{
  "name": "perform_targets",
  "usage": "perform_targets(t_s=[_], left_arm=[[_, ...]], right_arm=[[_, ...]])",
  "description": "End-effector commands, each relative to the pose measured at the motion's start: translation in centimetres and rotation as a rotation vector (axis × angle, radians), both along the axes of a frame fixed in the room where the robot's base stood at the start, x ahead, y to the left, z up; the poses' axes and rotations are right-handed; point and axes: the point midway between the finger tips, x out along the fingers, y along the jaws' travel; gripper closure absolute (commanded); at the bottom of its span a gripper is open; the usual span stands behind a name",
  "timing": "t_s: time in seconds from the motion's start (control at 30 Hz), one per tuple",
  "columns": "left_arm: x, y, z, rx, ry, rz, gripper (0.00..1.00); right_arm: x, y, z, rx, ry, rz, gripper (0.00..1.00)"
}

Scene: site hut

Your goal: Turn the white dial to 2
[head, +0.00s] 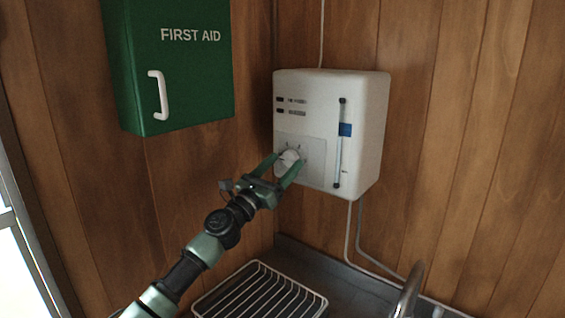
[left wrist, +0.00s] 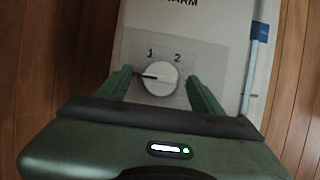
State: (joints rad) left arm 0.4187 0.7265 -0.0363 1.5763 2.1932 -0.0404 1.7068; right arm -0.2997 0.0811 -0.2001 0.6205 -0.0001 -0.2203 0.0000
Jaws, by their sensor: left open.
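The white dial (head: 289,160) is on the front of a white wall unit (head: 362,130), low and to the left. In the left wrist view the dial (left wrist: 160,79) shows a dark pointer line aimed left, a little below the printed 1; the printed 2 is at its upper right. My left gripper (head: 283,166) is open, with one green finger on each side of the dial. In the left wrist view its fingers (left wrist: 161,88) stand apart from the dial's sides. My right gripper is not in view.
A green first aid cabinet (head: 180,75) with a white handle hangs to the left on the wood wall. A vertical gauge with a blue marker (head: 345,130) is on the unit's right side. Below are a wire dish rack (head: 260,295) and a tap (head: 409,290).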

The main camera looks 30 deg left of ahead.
Motion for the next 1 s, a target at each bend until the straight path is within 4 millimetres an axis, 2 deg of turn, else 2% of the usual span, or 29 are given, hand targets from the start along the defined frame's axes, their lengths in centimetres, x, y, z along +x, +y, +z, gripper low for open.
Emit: perform_targets(t_s=[0.23, 0.27, 0.4, 0.47, 0.5, 0.77, 1.0], left_arm=[[0.1, -0.1, 0.0, 0.001, 0.001, -0.001, 0.34], [0.1, -0.1, 0.0, 0.001, 0.001, -0.001, 0.36], [0.1, -0.1, 0.0, 0.001, 0.001, -0.001, 0.75], [0.1, -0.1, 0.0, 0.001, 0.001, -0.001, 0.92], [0.1, 0.0, 0.0, 0.002, 0.001, 0.0, 0.95], [0.1, 0.0, -0.1, 0.033, -0.003, 0.002, 0.95], [0.1, 0.2, -0.3, 0.157, -0.012, 0.001, 0.95]], right_arm=[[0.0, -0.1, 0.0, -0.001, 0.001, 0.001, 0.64], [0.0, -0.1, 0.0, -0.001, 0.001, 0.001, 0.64], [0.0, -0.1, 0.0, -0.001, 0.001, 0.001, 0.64], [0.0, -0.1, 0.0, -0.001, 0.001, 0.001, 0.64], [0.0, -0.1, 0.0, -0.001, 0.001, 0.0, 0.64], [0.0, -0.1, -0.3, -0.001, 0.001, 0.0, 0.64], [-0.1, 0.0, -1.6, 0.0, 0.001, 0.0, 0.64]])
